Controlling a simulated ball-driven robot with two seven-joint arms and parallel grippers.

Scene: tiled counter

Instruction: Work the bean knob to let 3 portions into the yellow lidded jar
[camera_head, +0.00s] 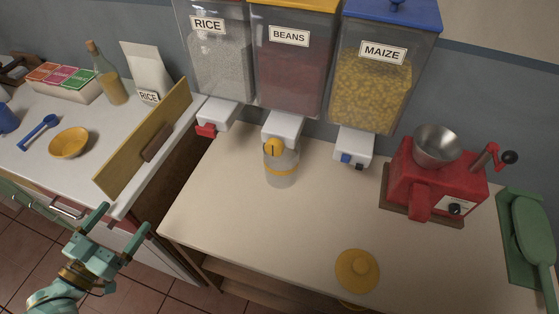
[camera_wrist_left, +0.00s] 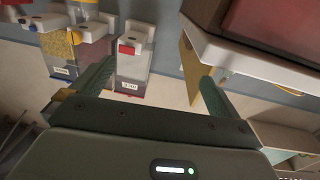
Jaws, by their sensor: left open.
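The beans dispenser (camera_head: 288,65) hangs on the wall between the rice and maize ones. Its yellow knob (camera_head: 273,148) is at the front of the white outlet (camera_head: 283,128). A clear jar with a yellow band (camera_head: 281,170) stands on the counter under that outlet, its top partly hidden by the knob. I cannot make out its contents. The round yellow lid (camera_head: 357,271) lies apart near the counter's front edge. My left gripper (camera_head: 126,218) is open and empty, well left of the jar; its fingers also show in the left wrist view (camera_wrist_left: 155,76). My right gripper is not in view.
Rice (camera_head: 221,65) and maize (camera_head: 372,85) dispensers flank the beans. An upright wooden board (camera_head: 145,140) edges the left counter, between my gripper and the dispensers.

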